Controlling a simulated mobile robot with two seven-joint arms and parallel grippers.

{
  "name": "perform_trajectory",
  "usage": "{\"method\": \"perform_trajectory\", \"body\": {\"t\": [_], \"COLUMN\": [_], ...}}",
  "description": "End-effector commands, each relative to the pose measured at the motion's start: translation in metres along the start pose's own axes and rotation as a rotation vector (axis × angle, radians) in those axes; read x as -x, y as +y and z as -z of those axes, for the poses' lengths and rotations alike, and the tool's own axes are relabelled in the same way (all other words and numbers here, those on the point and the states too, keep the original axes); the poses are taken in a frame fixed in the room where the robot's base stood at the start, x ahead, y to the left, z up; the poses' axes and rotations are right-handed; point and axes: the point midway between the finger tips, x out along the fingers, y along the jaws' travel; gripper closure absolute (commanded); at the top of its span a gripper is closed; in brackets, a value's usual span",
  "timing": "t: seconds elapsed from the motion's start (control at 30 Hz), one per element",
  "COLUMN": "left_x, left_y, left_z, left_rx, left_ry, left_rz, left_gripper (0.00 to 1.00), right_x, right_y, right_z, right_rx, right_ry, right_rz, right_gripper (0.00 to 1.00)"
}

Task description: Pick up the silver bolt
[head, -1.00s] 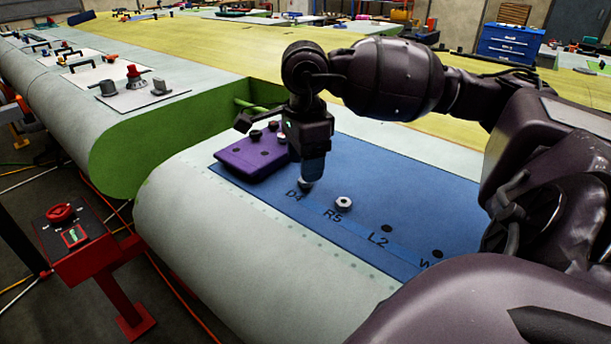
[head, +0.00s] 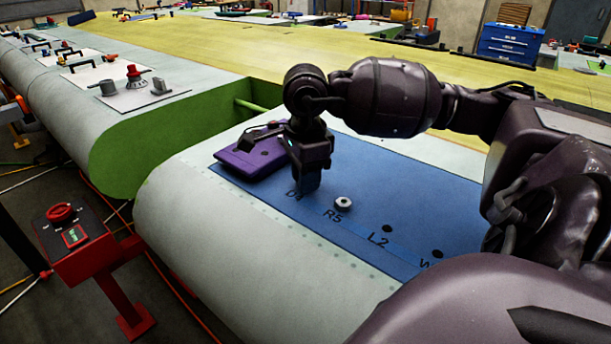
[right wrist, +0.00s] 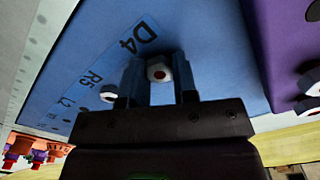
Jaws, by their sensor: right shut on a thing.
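My right gripper (head: 307,189) is lowered to the blue panel (head: 385,200) at the D4 spot. In the right wrist view its two fingers (right wrist: 159,90) stand on either side of a silver bolt (right wrist: 158,70) and are shut on it. The bolt has a hex head with a dark reddish centre. Another silver bolt (head: 343,203) sits at R5, to the right and apart from the gripper. My left gripper is not in view.
A red control box (head: 72,232) stands at the left.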

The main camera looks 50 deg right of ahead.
Motion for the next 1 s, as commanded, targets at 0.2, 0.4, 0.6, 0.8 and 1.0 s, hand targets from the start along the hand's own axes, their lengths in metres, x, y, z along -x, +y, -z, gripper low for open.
{"method": "perform_trajectory", "body": {"t": [0.2,0.4,0.6,0.8,1.0], "left_x": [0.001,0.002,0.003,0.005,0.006], "left_y": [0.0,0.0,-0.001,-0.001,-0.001], "left_z": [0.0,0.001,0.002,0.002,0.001], "left_rx": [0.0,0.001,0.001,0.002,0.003], "left_ry": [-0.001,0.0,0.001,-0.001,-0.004], "left_rz": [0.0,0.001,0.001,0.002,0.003], "left_gripper": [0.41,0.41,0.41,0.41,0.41], "right_x": [0.004,0.032,0.082,0.135,0.173], "right_y": [0.0,-0.001,-0.001,-0.001,0.0], "right_z": [0.0,0.0,0.0,-0.001,0.0], "right_rx": [0.0,0.0,0.0,0.0,0.0], "right_ry": [0.0,0.0,-0.001,-0.003,-0.002], "right_rz": [0.002,0.006,0.008,0.007,0.005], "right_gripper": [0.96,0.96,0.96,0.96,0.96]}}
